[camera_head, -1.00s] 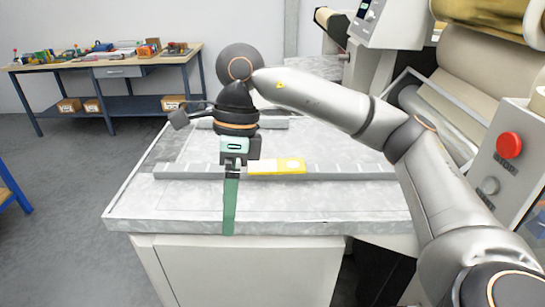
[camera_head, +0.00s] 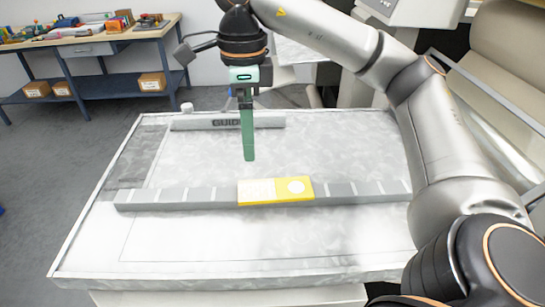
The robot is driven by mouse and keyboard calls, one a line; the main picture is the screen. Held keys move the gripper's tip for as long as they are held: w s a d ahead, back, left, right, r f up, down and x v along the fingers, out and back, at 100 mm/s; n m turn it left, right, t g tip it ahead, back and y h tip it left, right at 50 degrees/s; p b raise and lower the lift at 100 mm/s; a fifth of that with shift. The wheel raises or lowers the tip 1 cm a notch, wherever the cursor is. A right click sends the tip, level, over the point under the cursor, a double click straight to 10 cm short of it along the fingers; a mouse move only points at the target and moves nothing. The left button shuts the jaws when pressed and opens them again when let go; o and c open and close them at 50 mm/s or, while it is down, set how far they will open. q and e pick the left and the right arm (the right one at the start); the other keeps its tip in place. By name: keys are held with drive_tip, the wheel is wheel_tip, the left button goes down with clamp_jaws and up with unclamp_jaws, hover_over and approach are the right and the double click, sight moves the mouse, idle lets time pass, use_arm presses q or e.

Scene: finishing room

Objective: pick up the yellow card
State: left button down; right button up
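The yellow card (camera_head: 276,191) lies along a long grey slotted bar (camera_head: 172,199) on the worktable. It has a pale round spot at its right end and light markings at its left. My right gripper (camera_head: 249,152) hangs above the table, pointing down, behind and slightly left of the card in the picture. It is apart from the card. A long narrow green piece extends down below its dark lower part. I cannot tell whether this is the fingers seen edge-on or something held. My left gripper is not in view.
The worktable (camera_head: 250,249) has clear room in front of the bar. A grey guide bar (camera_head: 190,124) and a small white cylinder (camera_head: 187,108) are at its back. A bench (camera_head: 95,48) with tools and boxes stands back left.

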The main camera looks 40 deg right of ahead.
drive_tip(key=f, duration=0.1)
drive_tip(key=b, duration=0.2)
hover_over(253, 190)
wheel_tip(253, 190, down, 5)
drive_tip(key=shift+w+f, duration=0.1)
drive_tip(key=shift+f+p, duration=0.35)
drive_tip(key=shift+f, duration=2.75)
drive_tip(key=c, duration=1.3)
drive_tip(key=shift+o, duration=0.2)
drive_tip(key=shift+r, duration=0.15)
